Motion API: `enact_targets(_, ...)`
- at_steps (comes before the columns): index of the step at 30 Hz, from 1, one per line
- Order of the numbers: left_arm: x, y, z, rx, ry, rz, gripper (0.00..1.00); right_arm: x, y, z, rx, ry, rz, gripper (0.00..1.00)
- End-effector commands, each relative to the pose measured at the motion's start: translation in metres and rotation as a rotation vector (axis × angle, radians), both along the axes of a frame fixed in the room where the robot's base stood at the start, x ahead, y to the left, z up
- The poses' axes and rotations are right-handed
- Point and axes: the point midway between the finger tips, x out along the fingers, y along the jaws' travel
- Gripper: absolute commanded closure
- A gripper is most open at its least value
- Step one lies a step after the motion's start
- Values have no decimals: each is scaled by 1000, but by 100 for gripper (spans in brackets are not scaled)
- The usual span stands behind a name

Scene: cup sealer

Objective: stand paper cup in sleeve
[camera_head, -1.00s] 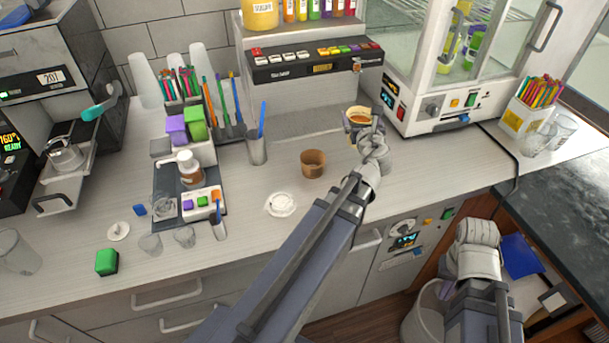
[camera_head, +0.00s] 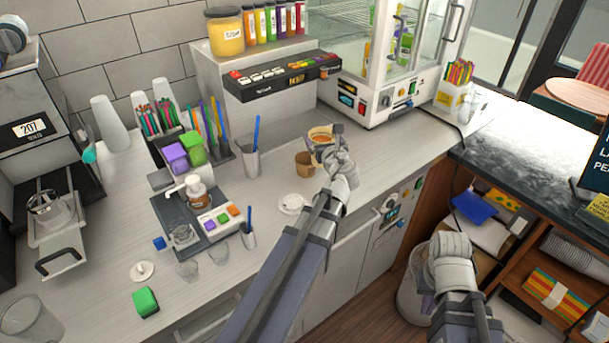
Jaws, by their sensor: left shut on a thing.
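A paper cup (camera_head: 319,134) with orange-brown contents is in my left gripper (camera_head: 326,145), which is shut on it. The cup looks upright, and the gripper hides part of its side. The brown cardboard sleeve (camera_head: 304,165) stands on the counter just below and left of the cup in the picture. The cup is not inside the sleeve; whether they touch is unclear. My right gripper (camera_head: 448,250) hangs low in front of the cabinets, away from the cup, and its fingers cannot be made out.
A white lid (camera_head: 292,204) lies on the counter left of my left arm. A holder (camera_head: 249,162) with a blue stick stands left of the sleeve. The dispenser (camera_head: 280,80) rises behind, and the glass-fronted cabinet (camera_head: 380,100) stands at right. Counter right of the cup is clear.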

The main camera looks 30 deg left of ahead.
Motion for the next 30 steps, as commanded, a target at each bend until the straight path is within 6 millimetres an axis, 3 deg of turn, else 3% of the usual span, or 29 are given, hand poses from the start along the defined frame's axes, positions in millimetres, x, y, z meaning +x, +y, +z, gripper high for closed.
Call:
enact_targets(1, 13, 17, 7, 1, 1, 37, 80, 0, 0, 7, 0, 0, 0, 100)
enact_targets(3, 20, 36, 11, 3, 1, 84, 80, 0, 0, 11, 0, 0, 0, 100)
enact_targets(9, 27, 67, 16, 2, 0, 164, 80, 0, 0, 15, 0, 0, 0, 100)
enact_targets(17, 25, 69, 6, 2, -1, 170, 80, 0, 0, 6, 0, 0, 0, 100)
enact_targets(27, 25, 69, -44, 3, -1, 169, 80, 0, 0, -44, 0, 0, 0, 100)
enact_targets(30, 25, 69, -50, 3, -1, 169, 80, 0, 0, -51, 0, 0, 0, 100)
